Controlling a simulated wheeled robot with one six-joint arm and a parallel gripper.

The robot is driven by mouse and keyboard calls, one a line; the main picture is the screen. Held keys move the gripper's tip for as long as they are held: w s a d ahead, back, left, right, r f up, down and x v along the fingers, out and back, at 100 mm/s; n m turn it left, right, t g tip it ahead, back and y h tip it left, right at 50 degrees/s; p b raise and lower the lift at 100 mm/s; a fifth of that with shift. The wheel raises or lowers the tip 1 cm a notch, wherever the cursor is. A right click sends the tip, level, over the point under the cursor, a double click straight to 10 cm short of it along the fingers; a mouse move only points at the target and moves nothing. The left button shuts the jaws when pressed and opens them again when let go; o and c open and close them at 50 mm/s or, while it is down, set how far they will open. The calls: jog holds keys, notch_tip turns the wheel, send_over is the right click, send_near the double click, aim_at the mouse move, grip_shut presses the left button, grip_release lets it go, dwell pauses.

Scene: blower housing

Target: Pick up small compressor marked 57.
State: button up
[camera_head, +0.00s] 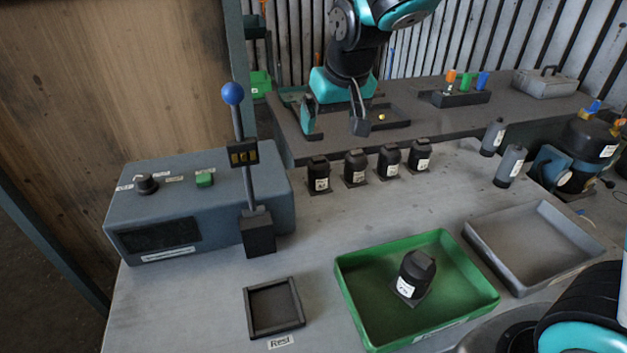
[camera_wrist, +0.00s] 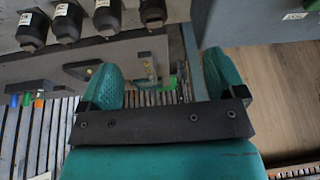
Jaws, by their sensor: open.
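Several small black compressors with white labels stand upright in a row at the back of the grey table, among them ones at the left end (camera_head: 318,176), second (camera_head: 355,168), third (camera_head: 389,161) and right end (camera_head: 420,156). Another black compressor (camera_head: 417,275) stands in the green tray (camera_head: 354,299). The label numbers are too small to read, so I cannot tell which is 57. My gripper (camera_head: 334,131) is open and empty, behind and above the row. In the wrist view my gripper (camera_wrist: 163,78) shows the row at the top, apart from its fingers.
A blue-grey control box (camera_head: 195,212) with a blue-knobbed lever stands at left. A small black-framed tray (camera_head: 273,307) lies in front and a grey tray (camera_head: 482,250) at right. Two grey cylinders (camera_head: 502,151) stand behind it. A dark bench (camera_head: 440,125) runs along the back.

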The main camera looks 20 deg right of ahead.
aim_at(319, 158)
jog(key=shift+m+h, duration=0.3)
jog(key=w+x, duration=0.1)
jog(key=x, duration=0.3)
jog(key=p+x, duration=0.1)
jog(key=x, duration=0.4)
jog(key=w+r+p+x, duration=0.1)
jog(key=x, duration=0.3)
jog(key=shift+w+d+f, duration=0.3)
jog(key=shift+w+d, duration=0.1)
jog(key=shift+w, duration=0.05)
jog(key=shift+p+x, duration=1)
jog(key=shift+x, duration=1.8)
jog(key=shift+w+a+r, duration=0.15)
jog(key=shift+w, duration=0.05)
jog(key=c, duration=1.4)
